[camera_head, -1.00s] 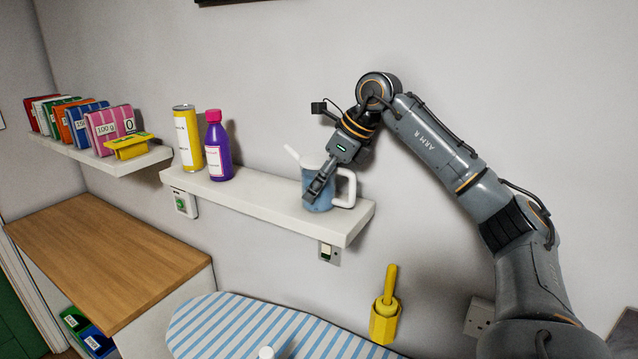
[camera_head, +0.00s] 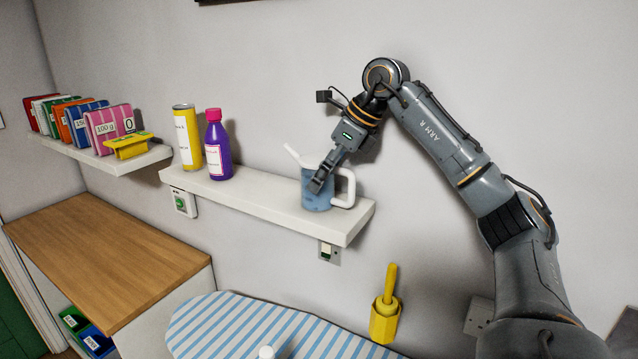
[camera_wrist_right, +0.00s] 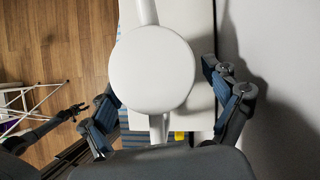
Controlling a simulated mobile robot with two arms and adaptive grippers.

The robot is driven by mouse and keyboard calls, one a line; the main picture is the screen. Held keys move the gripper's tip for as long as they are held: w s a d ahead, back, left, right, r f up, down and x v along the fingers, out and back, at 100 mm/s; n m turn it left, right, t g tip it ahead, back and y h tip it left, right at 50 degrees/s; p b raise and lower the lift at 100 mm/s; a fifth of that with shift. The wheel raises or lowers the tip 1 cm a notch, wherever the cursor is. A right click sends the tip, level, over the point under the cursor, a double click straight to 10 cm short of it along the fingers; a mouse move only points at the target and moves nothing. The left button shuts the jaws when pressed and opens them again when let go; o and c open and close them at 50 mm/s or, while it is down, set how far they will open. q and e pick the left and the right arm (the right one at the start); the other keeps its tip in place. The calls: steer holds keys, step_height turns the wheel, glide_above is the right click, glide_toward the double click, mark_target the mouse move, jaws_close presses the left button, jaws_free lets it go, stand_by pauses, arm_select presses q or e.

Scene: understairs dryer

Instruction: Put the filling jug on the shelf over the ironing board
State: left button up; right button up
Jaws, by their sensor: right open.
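The filling jug (camera_head: 316,199) is blue-grey with a white lid, spout and handle. It stands upright on the right part of the white wall shelf (camera_head: 268,207), above the striped ironing board (camera_head: 255,328). My right gripper (camera_head: 320,183) is open over the jug's upper part. In the right wrist view the jug's round white lid (camera_wrist_right: 151,68) lies between the spread fingers of my right gripper (camera_wrist_right: 165,82), with gaps on both sides. What looks like my left gripper (camera_wrist_right: 74,111) shows small and dark in that view, low at left; its jaws are too small to judge.
A yellow can (camera_head: 187,138) and a purple bottle (camera_head: 218,146) stand on the same shelf, left of the jug. A second shelf (camera_head: 110,160) holds several coloured packets. A yellow holder (camera_head: 385,320) hangs below at right. The shelf's middle is clear.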

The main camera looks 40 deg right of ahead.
steer(key=v, duration=0.5)
steer(key=shift+s, duration=0.1)
stand_by(0.5)
